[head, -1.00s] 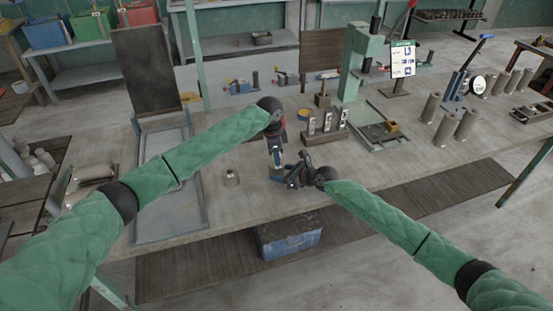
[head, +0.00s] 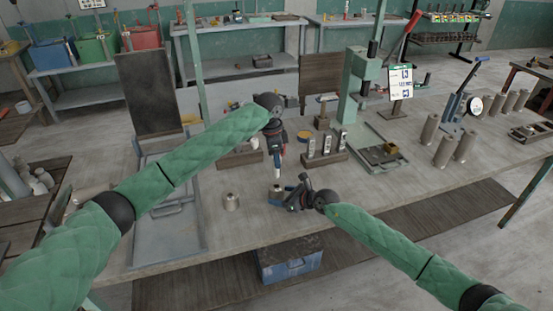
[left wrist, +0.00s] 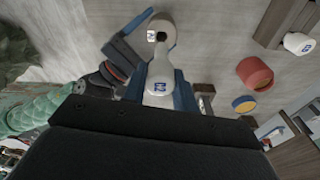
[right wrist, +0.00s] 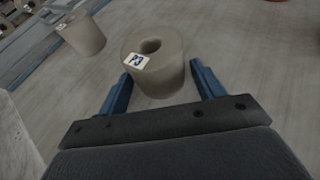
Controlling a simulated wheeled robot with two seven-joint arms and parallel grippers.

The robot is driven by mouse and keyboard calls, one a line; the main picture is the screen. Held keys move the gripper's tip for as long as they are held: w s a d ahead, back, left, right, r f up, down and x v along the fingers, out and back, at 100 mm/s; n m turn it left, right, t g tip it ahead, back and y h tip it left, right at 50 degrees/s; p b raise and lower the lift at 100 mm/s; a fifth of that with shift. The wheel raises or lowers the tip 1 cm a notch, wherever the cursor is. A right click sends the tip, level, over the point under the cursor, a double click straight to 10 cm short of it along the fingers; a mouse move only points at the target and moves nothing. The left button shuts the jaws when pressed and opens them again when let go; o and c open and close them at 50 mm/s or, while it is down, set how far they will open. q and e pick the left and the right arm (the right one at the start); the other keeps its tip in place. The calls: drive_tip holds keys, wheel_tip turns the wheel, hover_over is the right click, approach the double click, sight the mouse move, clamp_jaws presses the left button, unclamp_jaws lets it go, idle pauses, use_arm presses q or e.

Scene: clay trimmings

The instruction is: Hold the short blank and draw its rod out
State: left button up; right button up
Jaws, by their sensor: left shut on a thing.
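A short grey-tan blank (right wrist: 160,75) with a central hole and a label stands upright on the table between my right gripper's blue fingers (right wrist: 160,88). Small gaps show beside it, so that gripper (head: 287,196) looks open around it. The blank's open hole also shows in the left wrist view (left wrist: 158,32). My left gripper (head: 277,170) is above the blank, pointing down. It is shut on the rod, whose pale labelled head (left wrist: 160,82) shows between its blue fingers. The rod's lower end is hard to make out.
Another labelled blank (head: 231,201) stands to the left. A grey tray (head: 160,235) lies at the table's left. The front right tabletop is clear.

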drive_tip(key=shift+o, duration=0.9)
